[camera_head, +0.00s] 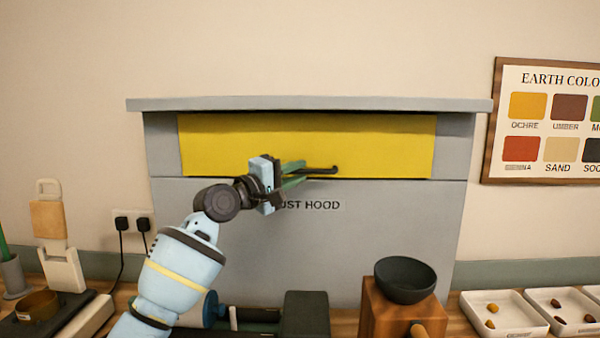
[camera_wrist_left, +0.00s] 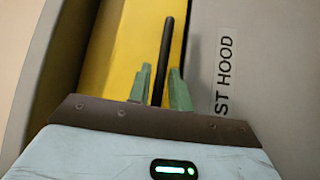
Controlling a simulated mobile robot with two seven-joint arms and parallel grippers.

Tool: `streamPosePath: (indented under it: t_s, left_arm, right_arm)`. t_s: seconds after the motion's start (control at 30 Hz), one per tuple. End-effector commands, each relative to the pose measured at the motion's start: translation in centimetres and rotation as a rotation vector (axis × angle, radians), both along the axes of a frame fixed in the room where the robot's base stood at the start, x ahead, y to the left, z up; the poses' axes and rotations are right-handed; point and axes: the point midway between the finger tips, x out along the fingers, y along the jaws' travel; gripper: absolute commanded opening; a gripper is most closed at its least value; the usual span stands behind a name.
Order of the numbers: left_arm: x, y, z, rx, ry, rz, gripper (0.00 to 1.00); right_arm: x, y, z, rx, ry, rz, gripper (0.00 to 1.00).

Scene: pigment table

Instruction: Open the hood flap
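The hood flap (camera_head: 230,140) is a yellow panel across the top of the grey dust hood. It hangs flat and closed in its frame. Its dark bar handle (camera_head: 325,170) lies along the flap's lower edge. My left gripper (camera_head: 303,172) is at the handle, pointing right along the hood front. Its green fingers are either side of the bar; the left wrist view shows the handle (camera_wrist_left: 166,48) between them with thin gaps, so they look open around it. Whether they touch it deeper in is hard to see. My right gripper is not in view.
Below the hood, a dark bowl (camera_head: 405,279) sits on a wooden block (camera_head: 385,312). White trays (camera_head: 505,313) with pigment lumps are at right. A beige device (camera_head: 60,265) stands at left. The hood front right of the handle is clear.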

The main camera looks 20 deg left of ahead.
Motion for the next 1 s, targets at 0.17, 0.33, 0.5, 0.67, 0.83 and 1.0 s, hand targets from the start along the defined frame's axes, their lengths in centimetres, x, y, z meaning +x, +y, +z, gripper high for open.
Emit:
streamPosePath:
  t_s: [0.17, 0.33, 0.5, 0.67, 0.83, 1.0]
  left_arm:
    - [1.09, -0.66, 0.08, 0.0, 0.001, -0.001, 0.21]
    - [1.37, -0.8, 0.15, 0.0, 0.001, 0.0, 0.21]
    - [1.36, -0.79, 0.16, 0.001, 0.0, 0.0, 0.21]
    - [1.36, -0.77, 0.16, 0.001, 0.0, 0.0, 0.04]
    - [1.35, -0.77, 0.16, 0.001, 0.0, 0.0, 0.0]
    - [1.35, -0.75, 0.19, 0.0, 0.0, 0.001, 0.0]
  right_arm:
    - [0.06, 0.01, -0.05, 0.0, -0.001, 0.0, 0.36]
    - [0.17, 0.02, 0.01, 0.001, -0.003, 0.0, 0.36]
    - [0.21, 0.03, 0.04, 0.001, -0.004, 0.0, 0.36]
    - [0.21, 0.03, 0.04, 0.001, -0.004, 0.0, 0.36]
    - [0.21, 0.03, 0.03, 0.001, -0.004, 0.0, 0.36]
    - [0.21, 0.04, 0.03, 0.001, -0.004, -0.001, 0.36]
